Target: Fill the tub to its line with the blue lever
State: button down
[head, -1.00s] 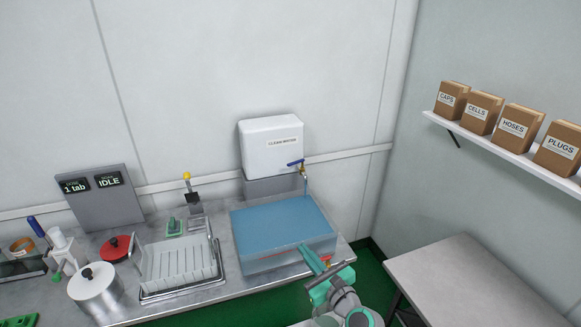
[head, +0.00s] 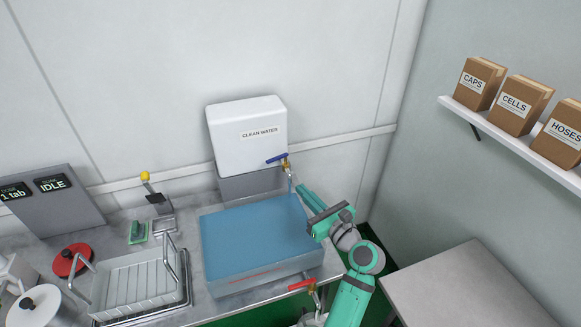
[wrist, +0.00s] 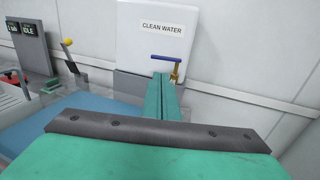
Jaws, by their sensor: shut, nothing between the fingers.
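The blue lever (head: 277,158) sits on top of the brass tap of the white clean-water tank (head: 247,140). In the wrist view the lever (wrist: 180,58) lies crosswise just beyond my fingertips. A thin stream of water runs from the tap into the clear tub (head: 263,282), which holds blue water up near its rim. In the wrist view my gripper (wrist: 161,78) points at the tap and appears apart from the lever.
A red-handled valve (head: 303,284) is at the tub's front right. A dish rack (head: 140,290), a red lid (head: 71,260) and a yellow-knobbed lever (head: 145,176) stand left. A shelf of boxes (head: 513,104) is on the right wall. A bare table (head: 470,290) is below it.

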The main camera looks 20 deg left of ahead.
send_near(273, 161)
jog(key=x, duration=0.5)
jog(key=shift+w+a, duration=0.4)
jog(key=shift+w, duration=0.05)
jog(key=shift+a, duration=0.15)
